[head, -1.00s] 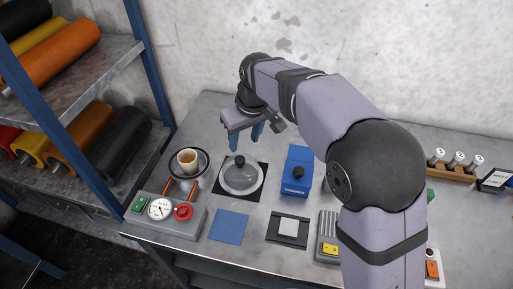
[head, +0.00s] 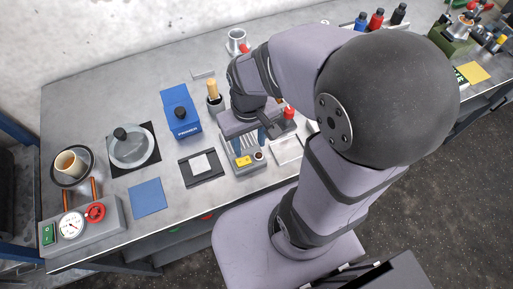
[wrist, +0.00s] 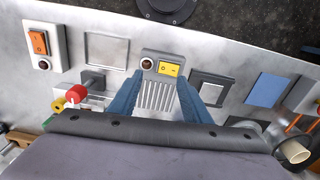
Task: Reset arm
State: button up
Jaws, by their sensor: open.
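My gripper (head: 254,143) is open and empty, its two blue fingers pointing down at the front middle of the bench. It hangs over a grey ribbed unit (head: 229,150) with a yellow switch (head: 243,161). In the wrist view the gripper (wrist: 160,92) has its fingers apart, with the ribbed unit (wrist: 157,97) showing between them. I cannot tell the exact height above the unit. Nothing is held.
On the bench (head: 110,82) stand a blue PRIMER box (head: 176,100), a lidded glass dish (head: 131,152), a blue square (head: 149,196), a black-framed pad (head: 188,172) and a gauge box (head: 81,227). A cup (head: 68,164) sits far left. The back left is clear.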

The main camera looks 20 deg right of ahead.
jog(key=shift+s+d+f+m, duration=0.2)
jog(key=shift+s+d, duration=0.1)
jog(key=shift+s, duration=0.3)
jog(key=shift+s+d+f+m, duration=0.1)
jog(key=shift+s+d+f, duration=0.15)
jog(key=shift+s, duration=0.35)
